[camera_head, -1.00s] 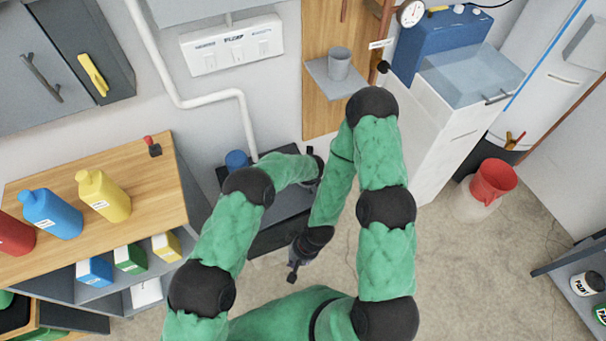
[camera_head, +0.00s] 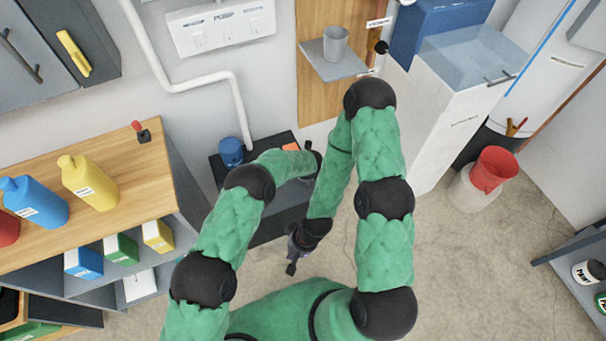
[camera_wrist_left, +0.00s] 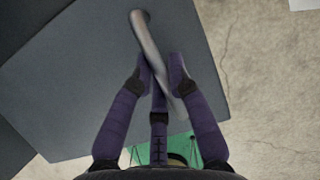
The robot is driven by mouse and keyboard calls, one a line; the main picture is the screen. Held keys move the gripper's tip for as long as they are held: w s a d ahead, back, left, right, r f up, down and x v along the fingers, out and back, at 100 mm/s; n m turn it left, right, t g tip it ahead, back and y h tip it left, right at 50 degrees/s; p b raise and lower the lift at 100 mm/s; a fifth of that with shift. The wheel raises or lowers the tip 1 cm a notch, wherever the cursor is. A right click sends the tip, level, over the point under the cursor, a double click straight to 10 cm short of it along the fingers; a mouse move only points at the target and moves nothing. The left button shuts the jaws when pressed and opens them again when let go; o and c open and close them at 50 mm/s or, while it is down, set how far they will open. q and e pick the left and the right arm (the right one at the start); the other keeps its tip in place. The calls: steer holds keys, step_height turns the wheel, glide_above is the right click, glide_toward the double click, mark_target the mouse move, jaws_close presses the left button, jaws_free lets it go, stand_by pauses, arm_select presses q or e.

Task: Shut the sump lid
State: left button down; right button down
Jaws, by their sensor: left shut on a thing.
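The sump (camera_head: 226,181) is a dark box low against the wall, below the white pipe. A grey panel, seemingly its lid (camera_head: 275,206), shows partly behind my left arm; I cannot tell its angle. In the left wrist view the grey lid panel (camera_wrist_left: 95,65) carries a round metal bar handle (camera_wrist_left: 148,42). My left gripper (camera_wrist_left: 162,72) is shut on this handle, its purple fingers on either side. In the head view my left gripper (camera_head: 314,163) is mostly hidden by its own wrist. My right gripper (camera_head: 292,266) hangs over the floor, too small to read its fingers.
A blue cap (camera_head: 231,152) and an orange patch (camera_head: 291,146) show at the sump's back. A wooden-topped bench (camera_head: 105,195) with bottles stands left. Floor (camera_head: 470,270) is clear at front right.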

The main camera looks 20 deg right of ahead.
arm_select(q)
steer(key=c, duration=1.1)
jaws_free()
steer(key=shift+f, duration=0.3)
steer(key=shift+c, duration=0.2)
steer(key=shift+r, duration=0.1)
steer(key=shift+s+r, duration=0.1)
steer(key=shift+r, duration=0.4)
steer(key=v, duration=1.1)
